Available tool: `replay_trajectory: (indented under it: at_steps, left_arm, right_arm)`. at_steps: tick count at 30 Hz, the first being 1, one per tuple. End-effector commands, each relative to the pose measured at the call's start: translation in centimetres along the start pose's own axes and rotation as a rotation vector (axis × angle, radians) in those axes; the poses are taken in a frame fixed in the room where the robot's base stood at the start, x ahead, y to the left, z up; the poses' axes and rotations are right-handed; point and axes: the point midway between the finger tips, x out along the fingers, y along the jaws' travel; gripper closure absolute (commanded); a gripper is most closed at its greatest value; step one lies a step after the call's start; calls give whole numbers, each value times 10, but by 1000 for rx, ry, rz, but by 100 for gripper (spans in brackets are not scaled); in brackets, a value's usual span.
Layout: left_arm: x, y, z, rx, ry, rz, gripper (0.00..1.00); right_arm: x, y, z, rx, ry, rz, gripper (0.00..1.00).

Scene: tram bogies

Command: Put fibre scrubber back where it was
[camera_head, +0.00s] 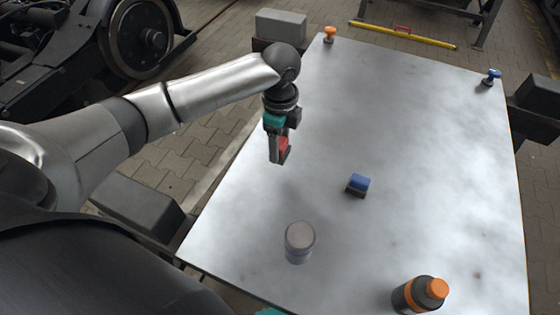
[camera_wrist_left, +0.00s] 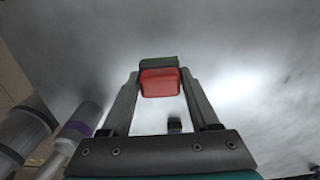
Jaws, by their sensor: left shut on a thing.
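My left gripper (camera_head: 279,159) is shut on a red block-shaped thing with a dark green-grey layer, which I take to be the fibre scrubber (camera_head: 285,148). It holds it above the left part of the metal table (camera_head: 420,130), clear of the surface as far as I can tell. In the left wrist view the red scrubber (camera_wrist_left: 160,84) sits between the two fingertips. The fingers hide part of it in the head view. My right gripper's fingers are not in view.
A blue block with a dark base (camera_head: 358,184) lies mid-table. A grey-lidded jar (camera_head: 299,242) and a dark bottle with an orange cap (camera_head: 420,294) stand near the front. Small orange (camera_head: 329,35) and blue (camera_head: 489,78) items sit at the far corners. The table's right-hand area is clear.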

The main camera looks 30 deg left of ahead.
Motion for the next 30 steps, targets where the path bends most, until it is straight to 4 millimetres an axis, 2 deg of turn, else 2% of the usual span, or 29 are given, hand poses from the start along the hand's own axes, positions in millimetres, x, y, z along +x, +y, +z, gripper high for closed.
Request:
replay_trajectory:
  at_steps: [1,8,15,26,27,30]
  left_arm:
    - [8,0,0,0,1,0,99]
    - [24,0,-1,0,2,0,99]
    - [58,0,-1,0,1,0,99]
    - [60,0,0,-1,1,-1,99]
    - [61,0,0,0,0,0,37]
    - [61,0,0,0,1,-1,26]
  right_arm:
    - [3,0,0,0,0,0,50]
    - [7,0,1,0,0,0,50]
    - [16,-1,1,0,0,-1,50]
    - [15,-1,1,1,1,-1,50]
    - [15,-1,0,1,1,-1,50]
    - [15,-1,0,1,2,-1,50]
